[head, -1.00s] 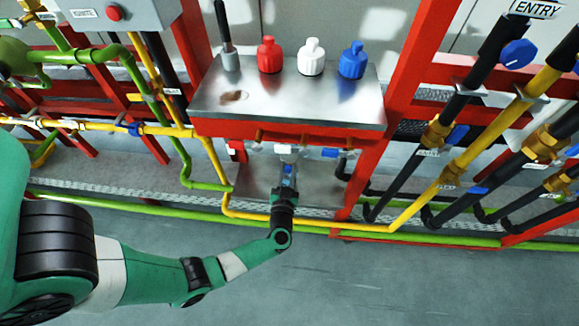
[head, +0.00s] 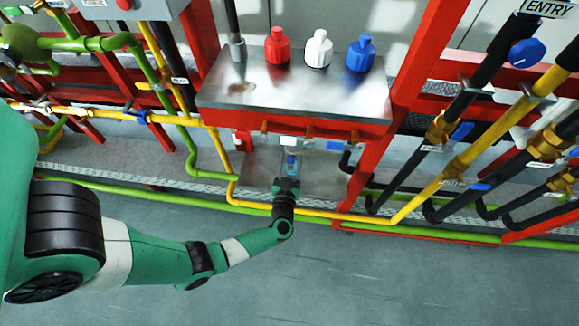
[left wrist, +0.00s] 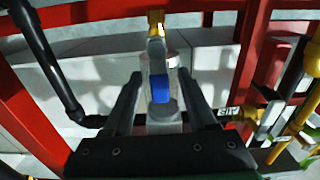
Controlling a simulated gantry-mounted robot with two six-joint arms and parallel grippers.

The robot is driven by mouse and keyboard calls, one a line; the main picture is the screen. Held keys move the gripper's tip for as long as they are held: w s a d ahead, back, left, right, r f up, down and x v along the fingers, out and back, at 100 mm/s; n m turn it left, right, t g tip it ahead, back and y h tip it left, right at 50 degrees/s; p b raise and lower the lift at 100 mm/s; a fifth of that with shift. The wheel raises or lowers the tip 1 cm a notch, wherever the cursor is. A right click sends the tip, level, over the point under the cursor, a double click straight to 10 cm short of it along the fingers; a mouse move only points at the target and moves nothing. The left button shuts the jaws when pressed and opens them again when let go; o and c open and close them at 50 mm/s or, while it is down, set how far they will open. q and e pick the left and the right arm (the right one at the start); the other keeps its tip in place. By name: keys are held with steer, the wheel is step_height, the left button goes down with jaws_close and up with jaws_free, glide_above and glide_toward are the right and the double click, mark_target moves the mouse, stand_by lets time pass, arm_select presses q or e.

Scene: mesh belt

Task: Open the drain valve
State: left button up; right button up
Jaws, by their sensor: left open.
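The drain valve shows in the left wrist view as a pale metal body with a blue handle (left wrist: 161,90) below a brass fitting (left wrist: 156,24). In the head view, its small blue handle (head: 291,161) shows under the steel sink. My left gripper (left wrist: 159,98) is open, with one dark finger on each side of the valve body. I cannot tell whether either finger touches it. In the head view, my left gripper (head: 289,172) is below the sink front and partly hides the valve. My right gripper is not in view.
The steel sink top (head: 310,92) carries red (head: 278,46), white (head: 319,49) and blue (head: 361,54) bottles. Red frame posts flank the sink. Yellow pipe (head: 330,214) and green pipe run low in front. A black pipe (left wrist: 52,72) is left of the gripper in the wrist view.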

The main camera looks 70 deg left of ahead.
arm_select(q)
steer(key=p+v, duration=0.3)
steer(key=v, duration=0.8)
steer(key=shift+d, duration=0.2)
